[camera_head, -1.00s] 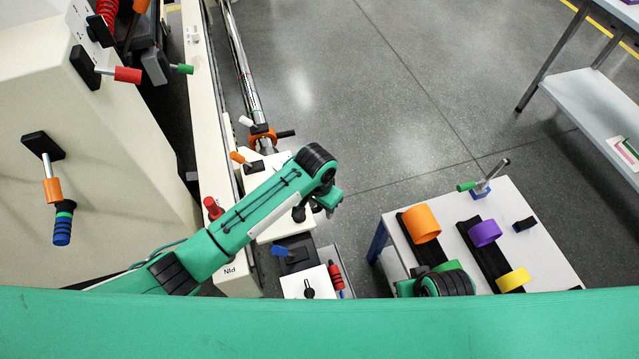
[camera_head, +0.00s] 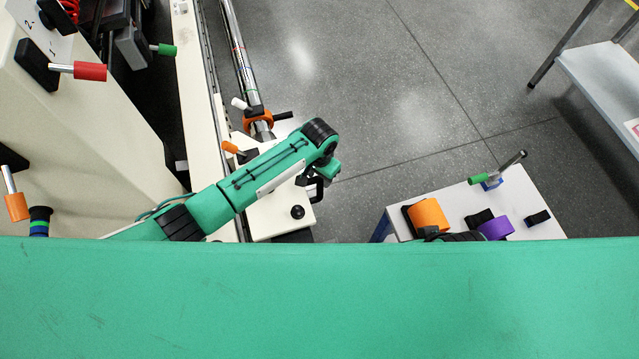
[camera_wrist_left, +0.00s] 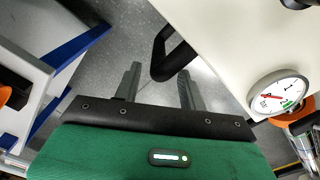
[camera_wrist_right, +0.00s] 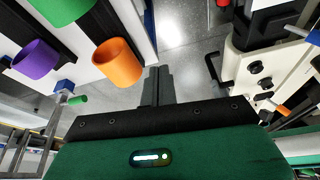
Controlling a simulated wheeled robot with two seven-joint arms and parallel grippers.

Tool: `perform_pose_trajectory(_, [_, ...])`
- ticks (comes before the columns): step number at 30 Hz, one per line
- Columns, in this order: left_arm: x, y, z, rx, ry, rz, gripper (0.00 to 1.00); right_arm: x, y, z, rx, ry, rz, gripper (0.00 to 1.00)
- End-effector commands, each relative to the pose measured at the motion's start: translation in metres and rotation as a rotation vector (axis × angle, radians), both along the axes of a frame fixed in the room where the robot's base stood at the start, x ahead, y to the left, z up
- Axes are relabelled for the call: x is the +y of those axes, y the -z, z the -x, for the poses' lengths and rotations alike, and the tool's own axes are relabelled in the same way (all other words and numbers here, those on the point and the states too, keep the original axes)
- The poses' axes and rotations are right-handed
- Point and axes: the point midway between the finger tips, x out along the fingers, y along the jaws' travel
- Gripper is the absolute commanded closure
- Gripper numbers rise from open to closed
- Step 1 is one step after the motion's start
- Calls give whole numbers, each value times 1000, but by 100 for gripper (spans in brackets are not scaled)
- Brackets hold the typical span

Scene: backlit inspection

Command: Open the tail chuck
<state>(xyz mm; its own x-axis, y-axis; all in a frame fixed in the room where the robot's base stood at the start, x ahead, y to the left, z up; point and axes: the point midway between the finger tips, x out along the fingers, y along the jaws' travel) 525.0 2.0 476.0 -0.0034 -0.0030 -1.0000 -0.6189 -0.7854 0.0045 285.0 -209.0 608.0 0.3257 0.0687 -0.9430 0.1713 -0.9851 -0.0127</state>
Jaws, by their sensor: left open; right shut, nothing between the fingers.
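The long shaft (camera_head: 240,60) runs to an orange collar (camera_head: 257,120) with a white-tipped lever and a black handle; this looks like the tail chuck. Below it is a cream housing (camera_head: 270,212) with an orange-tipped lever (camera_head: 230,147). My left gripper (camera_head: 318,188) is beside the housing's right edge, well below the collar. In the left wrist view my left gripper (camera_wrist_left: 160,85) is open, and a black bar handle (camera_wrist_left: 172,52) shows between its fingers; contact is unclear. My right gripper (camera_wrist_right: 156,85) is shut and empty; the head view hides it.
A white table (camera_head: 540,225) at right holds an orange ring (camera_head: 430,213), a purple ring (camera_head: 495,228) and a green-tipped lever. A cream cabinet (camera_head: 90,150) with levers stands at left. A dial gauge (camera_wrist_left: 278,95) is near the left gripper. Grey floor lies between housing and table.

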Motion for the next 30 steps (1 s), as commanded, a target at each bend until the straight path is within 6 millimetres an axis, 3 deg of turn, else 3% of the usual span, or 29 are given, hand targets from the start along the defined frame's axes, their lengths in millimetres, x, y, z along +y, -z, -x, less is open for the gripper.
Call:
perform_pose_trajectory(3, [0, 25, 1, 2, 0, -2, 59, -1, -10, 4, -15, 1, -2, 100])
perform_pose_trajectory(9, [-1, 45, 0, 1, 0, 1, 59, 7, -11, -2, -71, -14, -24, 100])
perform_pose_trajectory(20, [-1, 50, 1, 1, 0, 1, 59, 9, -12, -5, -90, -18, -31, 100])
perform_pose_trajectory(27, [-2, 50, 1, 1, 1, 2, 100, 9, -12, -5, -89, -18, -31, 100])
perform_pose_trajectory(30, [-2, 50, 2, 2, 1, 2, 100, 9, -12, -5, -89, -17, -32, 100])
